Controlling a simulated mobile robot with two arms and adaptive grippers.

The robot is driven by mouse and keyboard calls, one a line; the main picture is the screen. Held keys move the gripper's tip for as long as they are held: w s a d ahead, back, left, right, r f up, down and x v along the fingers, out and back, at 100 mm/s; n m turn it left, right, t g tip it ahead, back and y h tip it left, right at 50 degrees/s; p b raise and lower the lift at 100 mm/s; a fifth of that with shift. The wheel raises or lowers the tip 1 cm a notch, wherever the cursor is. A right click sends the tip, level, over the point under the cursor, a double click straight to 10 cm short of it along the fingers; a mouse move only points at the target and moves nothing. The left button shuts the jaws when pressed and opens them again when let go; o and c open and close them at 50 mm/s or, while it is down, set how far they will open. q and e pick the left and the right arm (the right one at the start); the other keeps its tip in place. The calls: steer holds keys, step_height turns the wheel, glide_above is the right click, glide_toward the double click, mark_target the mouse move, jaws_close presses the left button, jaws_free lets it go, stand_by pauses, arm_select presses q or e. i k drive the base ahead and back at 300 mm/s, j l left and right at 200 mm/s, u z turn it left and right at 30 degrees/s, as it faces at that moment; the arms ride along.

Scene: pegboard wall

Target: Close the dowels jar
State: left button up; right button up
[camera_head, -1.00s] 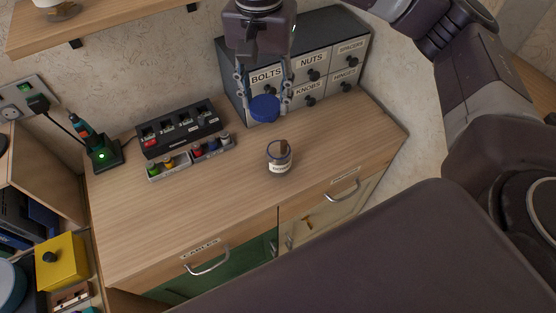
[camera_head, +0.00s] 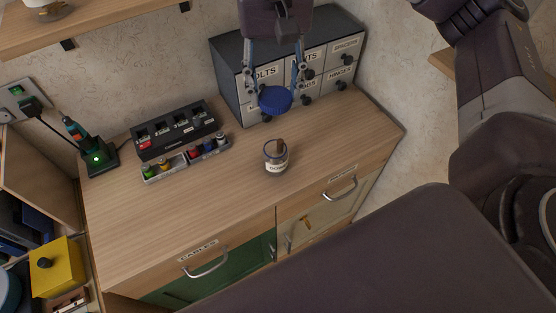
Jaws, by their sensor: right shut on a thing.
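The dowels jar (camera_head: 275,160) stands upright and open on the wooden worktop, right of the middle. It is a small clear jar with a pale label, and brown dowels stick up out of its mouth. My right gripper (camera_head: 275,93) hangs from above, behind the jar in the picture, in front of the drawer cabinet. Its two fingers are shut on a round blue lid (camera_head: 275,100), one at each side. The lid is held above the worktop, apart from the jar, and looks tilted towards me. My left gripper is not in view.
A grey drawer cabinet (camera_head: 228,78) with labelled fronts stands at the back, close behind the lid. Left of the jar are a black charger rack (camera_head: 178,132) and a tray of small coloured items (camera_head: 187,158). A green-lit tool stand (camera_head: 97,158) is further left. The worktop around the jar is clear.

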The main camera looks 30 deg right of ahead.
mark_target(276, 165)
steer(key=k+j+z, duration=0.2)
steer(key=z, duration=0.15)
steer(key=k+j+z, duration=0.55)
steer(key=z, duration=0.2)
